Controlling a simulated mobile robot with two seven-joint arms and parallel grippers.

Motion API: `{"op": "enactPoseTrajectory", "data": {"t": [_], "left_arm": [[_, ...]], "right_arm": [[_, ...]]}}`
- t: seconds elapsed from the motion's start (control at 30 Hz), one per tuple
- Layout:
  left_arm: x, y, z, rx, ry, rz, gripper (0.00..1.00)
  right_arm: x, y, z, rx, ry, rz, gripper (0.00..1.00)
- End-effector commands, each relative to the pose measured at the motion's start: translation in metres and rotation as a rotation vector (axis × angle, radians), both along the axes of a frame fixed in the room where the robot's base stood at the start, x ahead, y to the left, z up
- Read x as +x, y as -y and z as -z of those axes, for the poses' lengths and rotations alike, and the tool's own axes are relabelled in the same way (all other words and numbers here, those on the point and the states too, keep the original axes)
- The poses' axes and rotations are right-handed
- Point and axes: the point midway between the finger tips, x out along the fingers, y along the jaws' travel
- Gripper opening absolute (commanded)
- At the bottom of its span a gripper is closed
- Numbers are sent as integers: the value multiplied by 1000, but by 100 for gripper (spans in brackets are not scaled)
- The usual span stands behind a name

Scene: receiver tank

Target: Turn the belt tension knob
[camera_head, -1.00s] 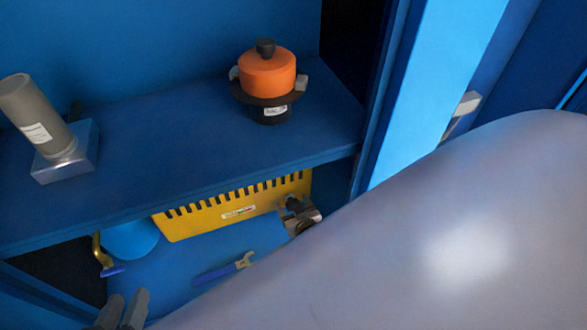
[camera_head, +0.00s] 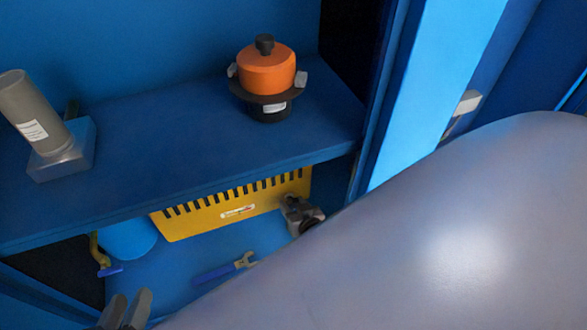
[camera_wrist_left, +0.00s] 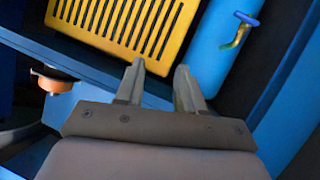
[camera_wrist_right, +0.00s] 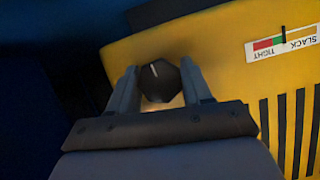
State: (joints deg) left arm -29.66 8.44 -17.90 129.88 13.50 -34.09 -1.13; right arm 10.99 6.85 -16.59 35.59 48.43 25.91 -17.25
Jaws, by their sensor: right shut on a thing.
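The black belt tension knob (camera_wrist_right: 158,82), with a small white mark on its face, sits at the end of the yellow belt guard (camera_wrist_right: 215,40). In the right wrist view my right gripper (camera_wrist_right: 160,70) is shut on it, one finger on each side. In the head view my right gripper (camera_head: 294,207) is at the right end of the guard (camera_head: 210,210), below the shelf. A tension label (camera_wrist_right: 283,43) runs from red TIGHT to tan SLACK; its black pointer stands near the green-tan border. My left gripper (camera_wrist_left: 160,70) is open and empty in front of the slotted guard (camera_wrist_left: 125,25).
The blue shelf (camera_head: 160,140) carries an orange-topped unit (camera_head: 267,72) and a grey cylinder (camera_head: 32,115) on a block. Below lie a blue-handled wrench (camera_head: 225,269), a blue tank (camera_head: 128,240) and a valve with a blue handle (camera_head: 108,270).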

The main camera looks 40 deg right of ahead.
Motion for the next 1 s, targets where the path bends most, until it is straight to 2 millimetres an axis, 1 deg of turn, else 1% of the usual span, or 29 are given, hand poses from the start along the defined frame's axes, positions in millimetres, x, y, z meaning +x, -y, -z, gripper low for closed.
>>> {"op": "enactPoseTrajectory", "data": {"t": [0.03, 0.13, 0.2, 0.33, 0.5, 0.7, 1.0], "left_arm": [[0, 2, 4, -13, -2, 4, 38], [2, 7, 6, -43, -4, 13, 38], [7, 14, -2, -79, 17, 27, 38], [8, 21, 0, -124, 16, 43, 38], [6, 11, 3, -70, 69, 27, 38], [4, 3, 3, -27, 118, 16, 38], [3, -1, 2, 0, 150, 8, 38]], "right_arm": [[0, 1, 2, 37, 14, 1, 19], [1, 1, 2, 120, 34, 0, 19], [1, 1, 3, 177, 49, -2, 19], [1, 1, 3, 278, 72, -2, 19], [1, 1, 3, 391, 99, -2, 19], [1, 2, 1, 485, 122, 0, 19], [1, 1, -1, 542, 135, 2, 19]]}}
